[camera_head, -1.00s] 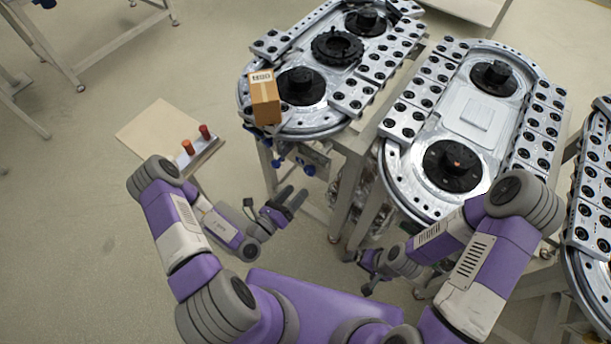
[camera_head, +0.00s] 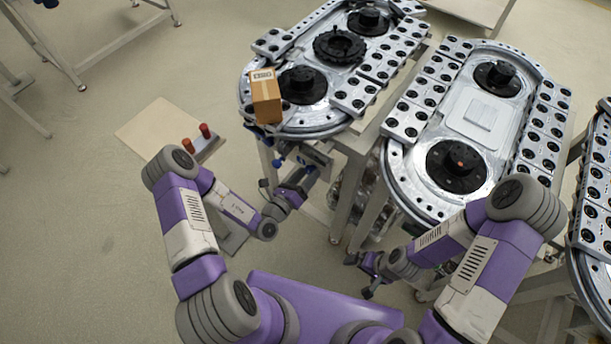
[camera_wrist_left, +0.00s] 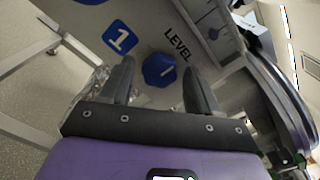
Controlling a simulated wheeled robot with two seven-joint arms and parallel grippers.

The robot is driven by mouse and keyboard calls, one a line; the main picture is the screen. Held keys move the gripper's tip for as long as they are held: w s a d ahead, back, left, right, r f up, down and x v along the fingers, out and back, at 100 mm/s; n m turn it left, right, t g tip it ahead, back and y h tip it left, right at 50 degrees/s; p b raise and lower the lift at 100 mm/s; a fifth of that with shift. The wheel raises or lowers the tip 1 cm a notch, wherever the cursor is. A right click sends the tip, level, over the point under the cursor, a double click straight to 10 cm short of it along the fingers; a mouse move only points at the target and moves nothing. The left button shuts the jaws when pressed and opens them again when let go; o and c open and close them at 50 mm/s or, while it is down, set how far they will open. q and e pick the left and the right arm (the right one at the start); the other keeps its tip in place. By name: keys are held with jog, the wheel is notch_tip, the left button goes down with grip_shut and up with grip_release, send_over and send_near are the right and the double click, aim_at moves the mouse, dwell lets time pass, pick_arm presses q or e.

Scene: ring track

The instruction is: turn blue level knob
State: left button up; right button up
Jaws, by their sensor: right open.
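The blue level knob (camera_wrist_left: 159,70) is a faceted blue knob beside the printed word LEVEL in the left wrist view. My left gripper (camera_wrist_left: 159,66) is open, with one finger on each side of the knob. I cannot tell whether either finger touches it. In the head view my left gripper (camera_head: 308,180) reaches in below the front of the left track, and the knob cannot be made out there. My right gripper (camera_head: 359,277) is open and empty, low beside the middle track.
The left track (camera_head: 325,130) carries a cardboard box (camera_head: 265,97) at its near left edge. The middle track (camera_head: 408,180) stands to the right. A blue "1" label (camera_wrist_left: 119,38) is on the panel left of the knob. Open floor lies at left.

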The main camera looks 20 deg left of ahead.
pick_arm(q)
jog(key=c, duration=0.9)
jog(key=shift+r+n+p, duration=0.15)
jog(key=shift+n+p, duration=1.15)
jog(key=n+p, duration=0.2)
jog(key=shift+n, duration=0.3)
jog(key=n+p, duration=0.1)
jog(key=n, duration=0.2)
jog(key=shift+n, duration=0.3)
jog(key=shift+f+n+p, duration=0.2)
jog(key=shift+n+p, duration=0.4)
jog(key=shift+n, duration=0.8)
jog(key=o, duration=1.1)
jog(key=shift+c, duration=0.2)
